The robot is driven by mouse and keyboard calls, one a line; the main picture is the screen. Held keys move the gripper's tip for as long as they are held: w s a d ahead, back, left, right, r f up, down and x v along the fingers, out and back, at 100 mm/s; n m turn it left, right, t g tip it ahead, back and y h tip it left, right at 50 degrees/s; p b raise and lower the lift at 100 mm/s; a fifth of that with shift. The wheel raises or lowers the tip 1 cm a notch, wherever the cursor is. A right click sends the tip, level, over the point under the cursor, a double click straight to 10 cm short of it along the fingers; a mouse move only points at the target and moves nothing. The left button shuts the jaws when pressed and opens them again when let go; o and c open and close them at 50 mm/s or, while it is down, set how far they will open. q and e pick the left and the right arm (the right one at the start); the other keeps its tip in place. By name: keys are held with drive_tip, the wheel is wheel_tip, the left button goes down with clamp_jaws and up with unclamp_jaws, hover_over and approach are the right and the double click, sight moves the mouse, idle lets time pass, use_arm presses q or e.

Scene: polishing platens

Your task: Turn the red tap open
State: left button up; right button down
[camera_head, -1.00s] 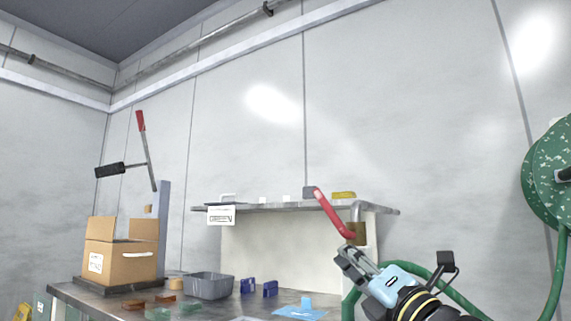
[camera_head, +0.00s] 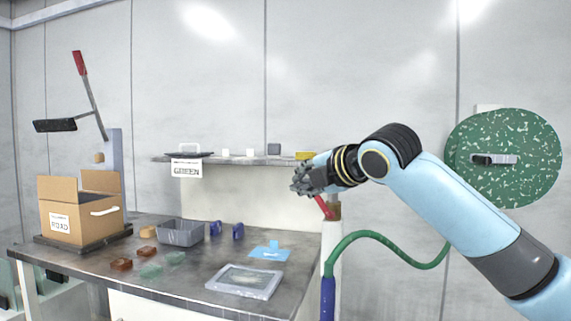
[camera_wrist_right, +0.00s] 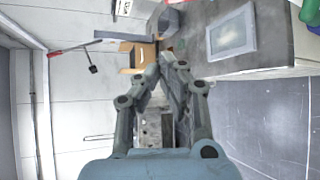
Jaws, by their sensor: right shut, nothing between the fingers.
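The red tap lever (camera_head: 321,206) slants up and left from a brass tap body (camera_head: 335,211) on top of a white post at the bench's right end. Only the lever's lower part shows; its upper part is hidden behind my right gripper. My right gripper (camera_head: 299,181) is shut and empty, pointing left, in front of and just above the lever in the head view. I cannot tell whether it touches the lever. In the right wrist view my right gripper's fingers (camera_wrist_right: 168,62) come together at the tips. My left gripper is not in view.
The bench (camera_head: 190,285) holds a cardboard box (camera_head: 72,224), a grey bin (camera_head: 181,233), small coloured blocks and a framed tray (camera_head: 244,281). A shelf (camera_head: 230,161) stands behind.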

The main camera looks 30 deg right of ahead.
sight(319, 198)
drive_tip(key=w+d+f+p, duration=0.1)
drive_tip(key=w+d, duration=0.2)
drive_tip(key=w, duration=0.4)
drive_tip(key=shift+d+f+p, duration=0.2)
drive_tip(key=shift+f+p, duration=0.1)
drive_tip(key=shift+f, duration=0.05)
idle(0.4)
